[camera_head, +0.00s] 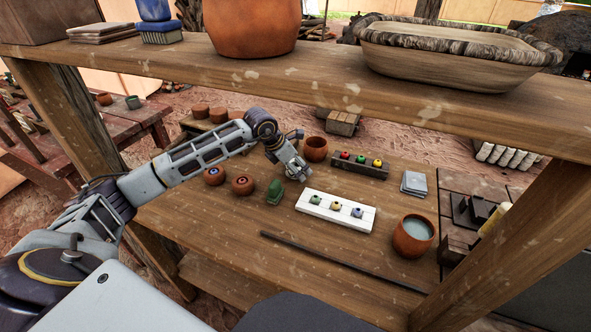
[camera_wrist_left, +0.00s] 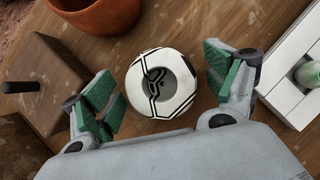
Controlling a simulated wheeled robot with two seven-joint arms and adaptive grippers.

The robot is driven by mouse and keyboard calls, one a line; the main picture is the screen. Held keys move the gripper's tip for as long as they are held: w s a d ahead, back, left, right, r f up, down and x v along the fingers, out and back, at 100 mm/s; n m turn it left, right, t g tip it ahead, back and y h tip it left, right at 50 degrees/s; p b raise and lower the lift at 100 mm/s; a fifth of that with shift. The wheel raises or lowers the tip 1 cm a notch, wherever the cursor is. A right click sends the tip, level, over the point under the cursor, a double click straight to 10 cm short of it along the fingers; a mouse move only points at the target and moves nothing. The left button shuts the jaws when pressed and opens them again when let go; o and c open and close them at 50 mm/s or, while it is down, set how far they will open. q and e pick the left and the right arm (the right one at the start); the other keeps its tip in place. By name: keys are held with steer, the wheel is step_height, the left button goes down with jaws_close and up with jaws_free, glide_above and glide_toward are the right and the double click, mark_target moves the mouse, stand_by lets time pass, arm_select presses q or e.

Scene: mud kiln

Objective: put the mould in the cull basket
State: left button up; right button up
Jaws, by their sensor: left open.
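A round white piece with black lines and a grey hollow, which looks like the mould (camera_wrist_left: 182,98), lies on the wooden board in the left wrist view. My left gripper (camera_wrist_left: 160,72) is open, with one green-padded finger on each side of it and gaps between. In the head view my left gripper (camera_head: 297,177) is low over the lower shelf and hides the mould. A wide basket with a thick woven rim (camera_head: 440,72), which looks like the cull basket, stands on the upper shelf at the right. My right gripper is not in view.
A terracotta cup (camera_head: 315,149) and a white tray with small pots (camera_head: 325,211) are close to my left gripper. A knobbed brown block (camera_wrist_left: 40,85) is beside it too. A green object (camera_head: 274,192) and a dark rod (camera_head: 330,258) lie nearer. The upper shelf board (camera_head: 300,75) overhangs.

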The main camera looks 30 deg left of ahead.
mark_target(295, 164)
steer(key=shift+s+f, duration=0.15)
arm_select(q)
steer(key=shift+c, duration=1)
steer(key=c, duration=1.1)
steer(key=shift+c, duration=0.2)
steer(key=shift+r, duration=0.1)
steer(key=shift+r, duration=0.45)
step_height(295, 164, up, 8)
steer(key=shift+r+p, duration=0.2)
steer(key=shift+p, duration=0.3)
steer(key=shift+r, duration=0.3)
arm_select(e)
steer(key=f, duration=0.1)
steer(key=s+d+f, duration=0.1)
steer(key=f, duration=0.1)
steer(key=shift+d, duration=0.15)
